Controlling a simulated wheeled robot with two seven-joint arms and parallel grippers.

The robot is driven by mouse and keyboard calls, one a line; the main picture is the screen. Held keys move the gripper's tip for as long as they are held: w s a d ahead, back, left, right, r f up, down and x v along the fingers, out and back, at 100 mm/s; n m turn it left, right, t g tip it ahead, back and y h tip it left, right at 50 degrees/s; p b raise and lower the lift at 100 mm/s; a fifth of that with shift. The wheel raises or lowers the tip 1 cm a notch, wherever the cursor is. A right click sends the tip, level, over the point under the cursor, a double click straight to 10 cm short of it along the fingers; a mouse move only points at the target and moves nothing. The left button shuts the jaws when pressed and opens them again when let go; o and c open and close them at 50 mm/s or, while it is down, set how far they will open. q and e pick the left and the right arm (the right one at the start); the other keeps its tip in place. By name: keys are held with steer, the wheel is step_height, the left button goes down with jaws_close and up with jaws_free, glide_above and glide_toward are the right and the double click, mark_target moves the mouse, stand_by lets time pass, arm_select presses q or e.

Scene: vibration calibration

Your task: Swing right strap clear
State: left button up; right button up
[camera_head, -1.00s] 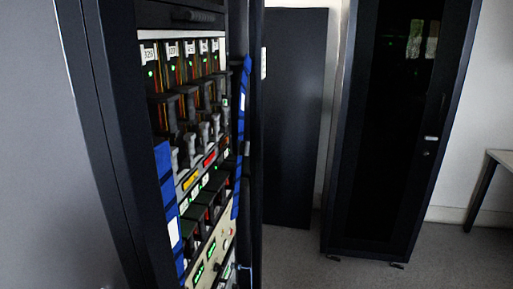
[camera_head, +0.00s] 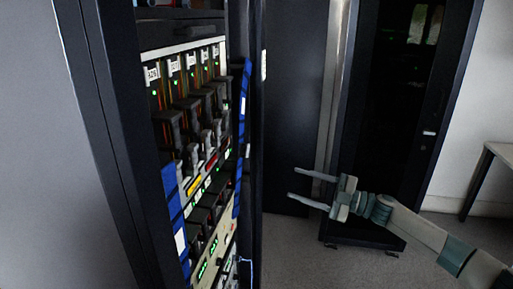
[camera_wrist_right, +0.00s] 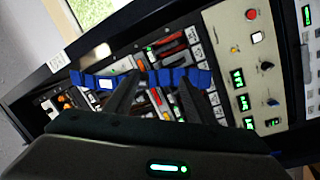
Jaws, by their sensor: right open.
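The right strap (camera_head: 241,130) is a narrow blue band with white patches, hanging along the right side of the open rack front. In the right wrist view a blue strap (camera_wrist_right: 90,80) runs across the picture, beyond my fingers. My right gripper (camera_head: 295,184) is open and empty, to the right of the rack, with its fingers pointing left toward it. In the head view a gap shows between the fingertips and the strap. Its two dark fingers also show in the right wrist view (camera_wrist_right: 160,84), overlapping the strap there; contact cannot be told. My left gripper is out of view.
A second blue strap (camera_head: 173,215) hangs at the rack's left side. The rack (camera_head: 110,130) holds modules with green lights and a beige panel (camera_head: 208,265) with displays. A dark cabinet (camera_head: 395,120) stands behind my right arm. A table (camera_head: 490,160) is at far right.

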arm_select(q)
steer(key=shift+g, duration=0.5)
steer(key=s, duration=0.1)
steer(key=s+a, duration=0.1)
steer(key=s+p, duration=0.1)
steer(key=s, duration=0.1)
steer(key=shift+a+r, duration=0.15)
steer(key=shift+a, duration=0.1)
arm_select(e)
steer(key=s+d+r+n+g, duration=0.1)
steer(key=r, duration=0.4)
steer(key=s+d+r+n+g, duration=0.1)
steer(key=d+r+n+g, duration=0.1)
steer(key=r, duration=0.3)
steer(key=shift+s+d+n, duration=0.25)
steer(key=shift+s+n, duration=0.05)
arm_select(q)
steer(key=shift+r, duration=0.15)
arm_select(e)
steer(key=shift+a, duration=0.15)
arm_select(q)
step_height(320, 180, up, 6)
steer(key=p, duration=0.6)
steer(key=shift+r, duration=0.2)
arm_select(e)
steer(key=x, duration=1.7)
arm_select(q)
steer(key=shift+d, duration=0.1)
arm_select(e)
steer(key=shift+f, duration=0.1)
